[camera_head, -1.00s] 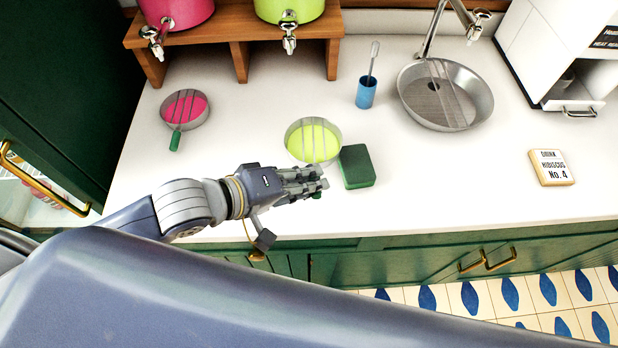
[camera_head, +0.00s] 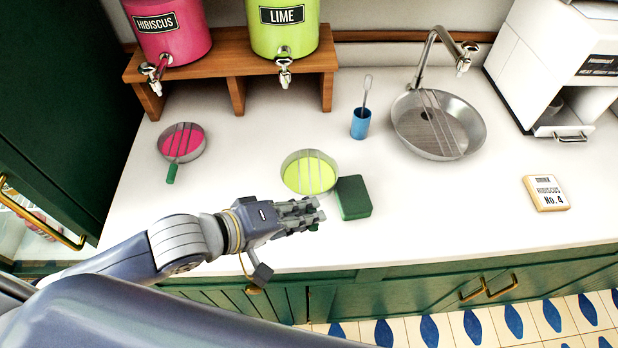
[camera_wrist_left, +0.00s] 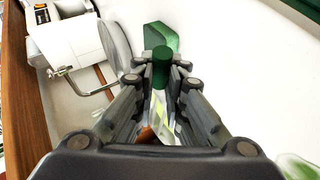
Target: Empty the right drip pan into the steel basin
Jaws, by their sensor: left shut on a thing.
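The right drip pan (camera_head: 309,173) is a round steel pan with bars across it and lime-green liquid inside. It appears to rest on the counter in front of the lime dispenser. My left gripper (camera_head: 315,213) is shut on its handle at the pan's near side; the handle is mostly hidden by the fingers. In the left wrist view the green handle end (camera_wrist_left: 162,62) shows between the fingers. The steel basin (camera_head: 438,124) is round, set under a tap at the back right, with bars across it. My right gripper is out of view.
A dark green sponge (camera_head: 353,198) lies right beside the pan. A blue cup (camera_head: 360,124) with a utensil stands between pan and basin. The left drip pan (camera_head: 181,142) holds pink liquid. A sign block (camera_head: 546,193) lies at right. The front-right counter (camera_head: 440,205) is clear.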

